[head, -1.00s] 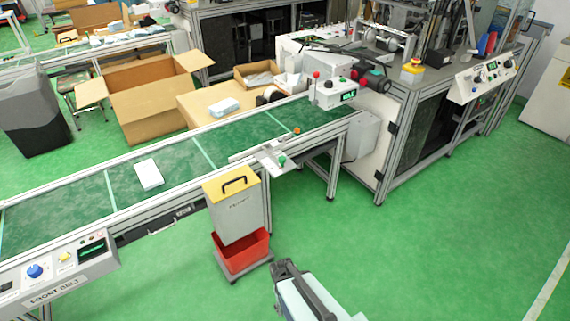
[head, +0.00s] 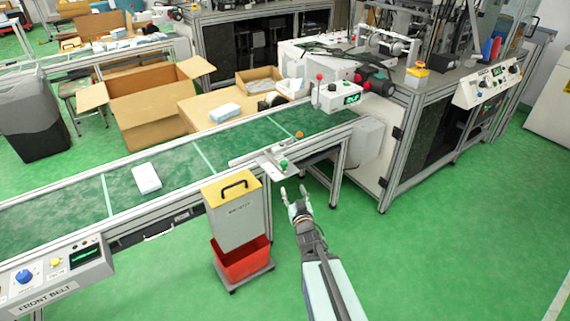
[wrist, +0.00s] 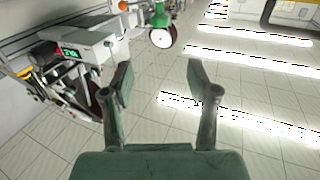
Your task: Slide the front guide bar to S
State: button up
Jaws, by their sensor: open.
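The front guide bar (head: 247,157) is a pale bar lying across the near edge of the green belt in the head view. The S mark cannot be made out.
A grey bin with a yellow lid (head: 233,200) and red tub (head: 243,260) stands left of my arm. A white pack (head: 146,178) lies on the belt. A unit with a green display (head: 336,97) stands over the belt's right end. Floor to the right is clear.

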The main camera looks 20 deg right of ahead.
aim_at(285, 165)
jog(key=b+x, duration=0.5)
jog(key=x, duration=1.2)
jog(key=shift+w+a, duration=0.1)
jog(key=shift+w, duration=0.1)
grip_shut()
jog(key=w+b, duration=0.1)
jog(key=w, duration=0.1)
jog(key=w+b, duration=0.1)
jog(key=w, duration=0.1)
jog(key=shift+w+a+f, duration=0.1)
jog(key=shift+w+a, duration=0.1)
jog(key=shift+w, duration=0.2)
jog(key=shift+w+a, duration=0.15)
jog(key=shift+w, duration=0.2)
